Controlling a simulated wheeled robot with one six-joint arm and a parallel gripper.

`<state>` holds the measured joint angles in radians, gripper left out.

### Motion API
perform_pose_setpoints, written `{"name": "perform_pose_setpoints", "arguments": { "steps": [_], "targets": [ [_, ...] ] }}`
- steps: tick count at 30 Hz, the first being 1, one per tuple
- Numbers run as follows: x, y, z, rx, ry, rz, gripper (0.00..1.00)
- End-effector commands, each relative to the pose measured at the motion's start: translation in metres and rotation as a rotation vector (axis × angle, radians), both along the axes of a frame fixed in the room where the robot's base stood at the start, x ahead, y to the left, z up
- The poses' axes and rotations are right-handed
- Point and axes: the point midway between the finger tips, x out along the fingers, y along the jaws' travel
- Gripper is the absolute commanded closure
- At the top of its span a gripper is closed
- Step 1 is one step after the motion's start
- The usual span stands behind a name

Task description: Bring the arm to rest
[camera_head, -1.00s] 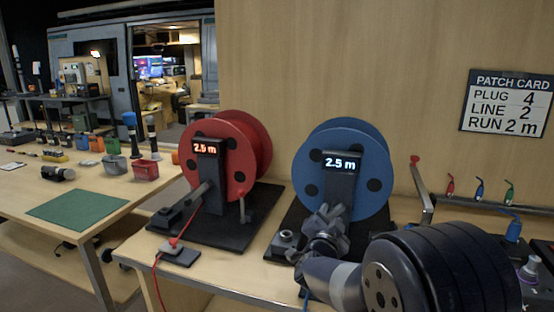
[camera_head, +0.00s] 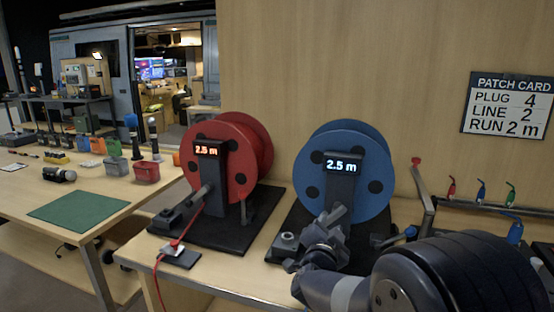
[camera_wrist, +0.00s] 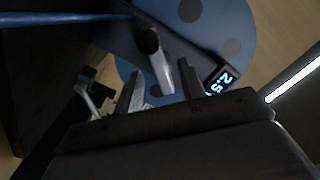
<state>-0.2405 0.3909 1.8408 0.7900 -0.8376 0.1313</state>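My gripper (camera_head: 330,222) is in front of the blue reel (camera_head: 343,145), low over its dark base plate, with my arm reaching in from the lower right. In the wrist view my gripper (camera_wrist: 163,82) has its two fingers apart. A grey lever with a dark round end (camera_wrist: 148,40) shows in line with the gap between them; I cannot tell whether it touches them. The blue reel (camera_wrist: 215,22) and its display are just beyond. The display reads 2.5 m in the head view.
A red reel (camera_head: 222,150), also reading 2.5 m, stands left of the blue one, with a red cable running to a small block (camera_head: 180,256). A lever with a red knob (camera_head: 416,161) and hanging plugs are at right. The patch card (camera_head: 508,104) is on the wall.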

Motion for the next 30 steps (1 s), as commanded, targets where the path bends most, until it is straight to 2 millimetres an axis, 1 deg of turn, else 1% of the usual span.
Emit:
{"name": "perform_pose_setpoints", "arguments": {
  "steps": [1,9,10,12,15,25,26,30],
  "targets": [
    [-0.011,0.004,0.001,0.001,-0.001,0.002,0.62],
    [-0.063,0.019,0.002,0.000,-0.002,-0.001,0.62],
    [-0.059,0.017,0.001,0.000,-0.003,-0.005,0.62],
    [-0.041,0.011,-0.001,-0.001,-0.002,-0.008,0.62],
    [-0.022,0.005,-0.001,0.000,0.000,-0.007,0.62],
    [0.041,-0.014,-0.002,0.000,0.002,-0.001,0.62],
    [0.045,-0.015,-0.003,0.006,0.001,0.000,0.62],
    [0.042,-0.011,-0.001,0.152,-0.050,0.002,0.62]
  ]
}}
